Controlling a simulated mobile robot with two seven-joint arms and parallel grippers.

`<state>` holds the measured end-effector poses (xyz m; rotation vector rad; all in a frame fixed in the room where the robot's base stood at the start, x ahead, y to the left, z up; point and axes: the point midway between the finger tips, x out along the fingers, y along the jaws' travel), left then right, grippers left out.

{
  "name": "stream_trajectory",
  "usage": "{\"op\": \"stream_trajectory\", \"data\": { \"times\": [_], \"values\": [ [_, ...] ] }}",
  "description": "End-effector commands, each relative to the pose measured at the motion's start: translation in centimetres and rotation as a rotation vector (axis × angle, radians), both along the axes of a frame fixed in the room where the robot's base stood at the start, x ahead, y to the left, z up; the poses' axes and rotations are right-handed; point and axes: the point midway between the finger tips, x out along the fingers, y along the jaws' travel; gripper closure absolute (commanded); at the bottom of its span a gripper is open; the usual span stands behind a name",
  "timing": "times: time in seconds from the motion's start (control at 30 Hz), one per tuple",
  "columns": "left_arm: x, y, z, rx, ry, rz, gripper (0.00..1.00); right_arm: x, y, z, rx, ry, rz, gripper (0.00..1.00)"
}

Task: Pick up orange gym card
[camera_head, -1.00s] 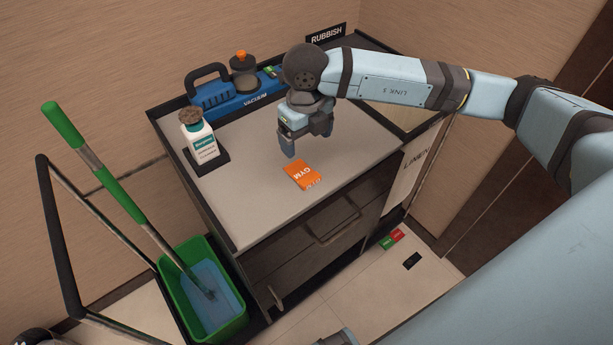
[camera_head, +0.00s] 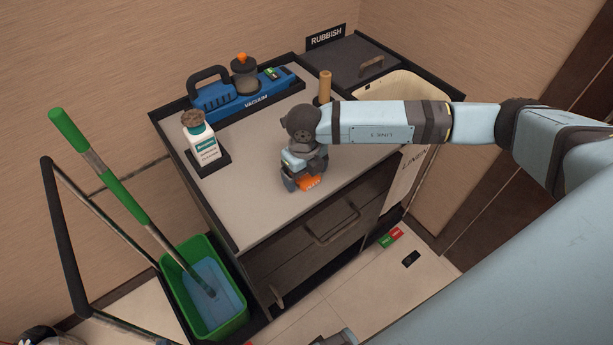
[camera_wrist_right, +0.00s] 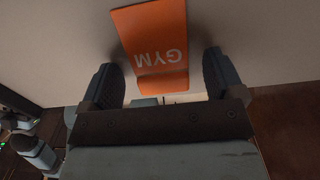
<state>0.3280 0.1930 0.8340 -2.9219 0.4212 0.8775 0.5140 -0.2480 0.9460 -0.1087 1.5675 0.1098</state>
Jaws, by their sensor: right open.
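The orange gym card (camera_head: 310,183) lies on the pale counter top near its front edge, partly hidden by my right gripper in the head view. In the right wrist view the card (camera_wrist_right: 152,38) shows its "GYM" lettering, and its near end reaches between the fingers. My right gripper (camera_head: 303,186) is low over the card, with its fingers apart. In the wrist view the right gripper (camera_wrist_right: 164,82) has one finger on each side of the card's near end, with gaps on both sides. My left gripper is not clearly seen.
A blue vacuum (camera_head: 232,98) stands at the counter's back. A white bottle (camera_head: 201,140) stands in a black holder at the left. A wooden handle (camera_head: 325,87) stands behind my arm. A green mop bucket (camera_head: 203,290) is on the floor. The counter's middle is clear.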

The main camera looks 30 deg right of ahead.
Motion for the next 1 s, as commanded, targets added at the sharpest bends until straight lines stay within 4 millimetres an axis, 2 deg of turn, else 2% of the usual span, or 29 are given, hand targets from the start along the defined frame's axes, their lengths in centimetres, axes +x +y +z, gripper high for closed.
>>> {"op": "stream_trajectory", "data": {
  "times": [0.1,0.3,0.33,0.77,0.87,1.0],
  "values": [
    [0.0,0.0,0.0,0.0,0.0,0.0,1.0,0.0,0.0,0.0,0.0,0.0,0.0,0.15],
    [0.0,0.0,-0.1,0.0,0.001,0.0,1.0,0.0,0.0,0.0,0.0,0.0,0.0,0.61],
    [0.0,0.0,-0.1,0.0,0.001,0.0,1.0,0.0,0.0,0.0,0.0,0.0,0.0,0.65],
    [0.0,0.1,-0.2,0.001,0.002,0.001,1.0,0.0,0.0,0.7,-0.001,0.0,0.0,0.66],
    [0.0,0.0,-0.4,0.001,0.002,0.001,1.0,0.0,0.0,1.7,0.0,-0.002,0.0,0.66],
    [0.0,0.1,-0.7,0.001,0.002,0.001,1.0,0.1,0.0,4.2,0.001,-0.004,0.0,0.66]
  ]
}}
